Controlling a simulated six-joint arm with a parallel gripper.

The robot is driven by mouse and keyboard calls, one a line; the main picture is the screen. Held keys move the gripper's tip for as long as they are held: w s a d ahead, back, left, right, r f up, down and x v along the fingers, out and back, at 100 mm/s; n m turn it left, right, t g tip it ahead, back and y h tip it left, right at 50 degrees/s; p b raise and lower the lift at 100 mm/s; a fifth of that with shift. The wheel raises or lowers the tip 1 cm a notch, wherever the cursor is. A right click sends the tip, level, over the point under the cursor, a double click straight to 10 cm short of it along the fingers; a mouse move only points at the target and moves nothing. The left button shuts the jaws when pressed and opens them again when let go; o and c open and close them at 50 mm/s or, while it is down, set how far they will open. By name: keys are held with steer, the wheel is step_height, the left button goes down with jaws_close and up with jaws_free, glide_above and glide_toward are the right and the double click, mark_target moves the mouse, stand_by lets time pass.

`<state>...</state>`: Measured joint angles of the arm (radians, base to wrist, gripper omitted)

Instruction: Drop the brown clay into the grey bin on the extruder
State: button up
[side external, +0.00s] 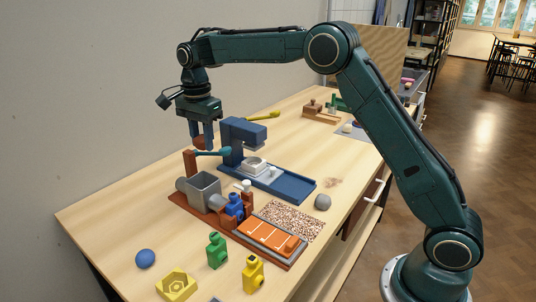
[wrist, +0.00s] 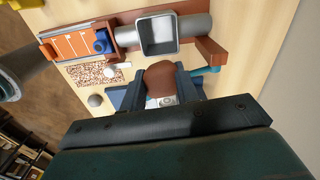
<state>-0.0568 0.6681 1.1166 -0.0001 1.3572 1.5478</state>
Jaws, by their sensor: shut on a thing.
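The brown clay (side external: 200,143) is a rounded lump held between the fingers of my gripper (side external: 201,138). In the wrist view the clay (wrist: 161,77) sits between the two blue fingers, which are shut on it. The grey bin (side external: 206,191) is open at the top and sits on the reddish-brown extruder (side external: 188,205). My gripper is above the table, higher than the bin, near the extruder's post and teal lever (side external: 212,152). In the wrist view the bin (wrist: 140,38) appears just beyond the clay, apart from it, and looks empty.
A blue press (side external: 285,183) with a white dish stands beside the extruder. An orange tray (side external: 266,236), a speckled mat (side external: 292,219) and a grey ball (side external: 322,202) lie nearby. A blue ball (side external: 145,258) and green and yellow pieces stand in front.

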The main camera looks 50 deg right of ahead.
mark_target(204, 151)
steer(key=shift+f, duration=2.05)
steer(key=o, duration=1.1)
steer(key=shift+r, duration=0.15)
step_height(204, 151, up, 13)
steer(key=shift+r, duration=0.25)
